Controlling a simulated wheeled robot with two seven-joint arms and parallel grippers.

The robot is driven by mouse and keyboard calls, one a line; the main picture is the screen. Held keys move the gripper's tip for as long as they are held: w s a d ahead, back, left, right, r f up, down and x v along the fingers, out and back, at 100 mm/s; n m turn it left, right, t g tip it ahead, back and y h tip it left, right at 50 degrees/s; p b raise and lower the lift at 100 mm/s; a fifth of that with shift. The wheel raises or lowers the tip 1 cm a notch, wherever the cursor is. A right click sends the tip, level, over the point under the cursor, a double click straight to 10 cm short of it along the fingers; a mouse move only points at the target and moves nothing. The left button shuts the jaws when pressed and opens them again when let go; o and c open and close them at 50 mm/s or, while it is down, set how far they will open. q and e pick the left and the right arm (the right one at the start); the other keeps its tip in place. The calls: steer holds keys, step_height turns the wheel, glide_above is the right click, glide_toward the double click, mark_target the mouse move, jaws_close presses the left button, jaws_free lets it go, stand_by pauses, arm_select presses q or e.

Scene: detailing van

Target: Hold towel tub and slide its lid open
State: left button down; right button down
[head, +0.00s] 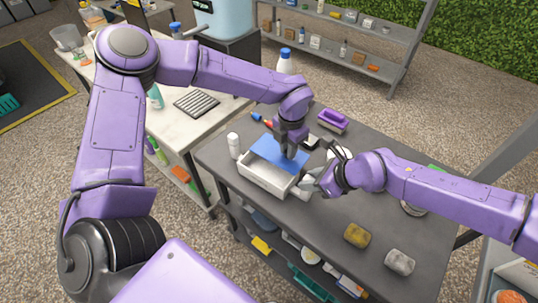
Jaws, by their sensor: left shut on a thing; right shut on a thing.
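The towel tub (262,181) is a white box on the dark grey table. Its blue lid (272,151) covers the far part of the top, and the near part is open, showing a pale interior. My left gripper (290,153) reaches down from above and is shut at the lid. My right gripper (312,184) comes in from the right and is shut on the tub's right side. The fingers partly hide the contact spots and the tub's right end.
A white bottle (234,145) stands just left of the tub. A purple-handled brush (332,120) lies behind it.

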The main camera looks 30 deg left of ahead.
arm_select(q)
steer(key=shift+w, duration=0.4)
steer(key=c, duration=0.9)
jaws_free()
step_height(320, 180, up, 12)
